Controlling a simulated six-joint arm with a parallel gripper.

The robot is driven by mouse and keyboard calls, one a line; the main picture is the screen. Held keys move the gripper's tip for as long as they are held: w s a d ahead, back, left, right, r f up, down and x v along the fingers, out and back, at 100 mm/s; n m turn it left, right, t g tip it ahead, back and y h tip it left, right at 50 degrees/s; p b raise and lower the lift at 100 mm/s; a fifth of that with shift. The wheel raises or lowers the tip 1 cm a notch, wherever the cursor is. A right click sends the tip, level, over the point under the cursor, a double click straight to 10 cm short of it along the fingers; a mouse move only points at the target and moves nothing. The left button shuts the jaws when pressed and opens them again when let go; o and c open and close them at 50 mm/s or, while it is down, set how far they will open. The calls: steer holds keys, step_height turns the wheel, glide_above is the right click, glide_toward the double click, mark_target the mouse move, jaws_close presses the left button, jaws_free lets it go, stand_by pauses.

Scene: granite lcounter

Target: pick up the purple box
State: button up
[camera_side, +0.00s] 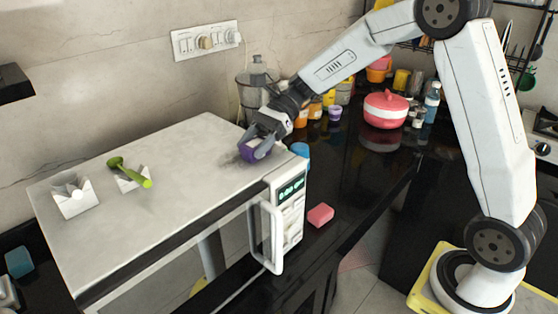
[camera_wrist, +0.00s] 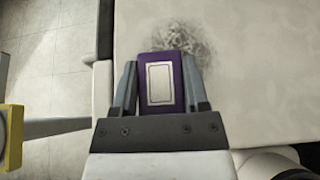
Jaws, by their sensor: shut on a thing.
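The purple box (camera_side: 250,151) is at the right part of the microwave's white top in the side view. My gripper (camera_side: 262,146) reaches down to it from the upper right and partly covers it. In the wrist view the purple box (camera_wrist: 161,82), with a pale rectangle on its face, sits between the two fingers of my gripper (camera_wrist: 160,88). The fingers touch its left and right sides. Whether the box rests on the top or is slightly raised, I cannot tell.
The microwave (camera_side: 160,200) has white holders (camera_side: 74,197) and a green utensil (camera_side: 130,170) on its left part. A red pot (camera_side: 384,110), jars and a pink block (camera_side: 320,215) stand on the black counter. The middle of the microwave top is clear.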

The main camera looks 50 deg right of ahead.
mark_target(254, 143)
steer(key=shift+r, duration=0.55)
step_height(254, 143, up, 2)
steer(key=shift+r, duration=0.1)
steer(key=s+d+r, duration=0.1)
steer(key=s+r, duration=0.8)
steer(key=s, duration=0.5)
steer(key=shift+d+r, duration=0.25)
steer(key=shift+d, duration=0.15)
steer(key=shift+w, duration=0.1)
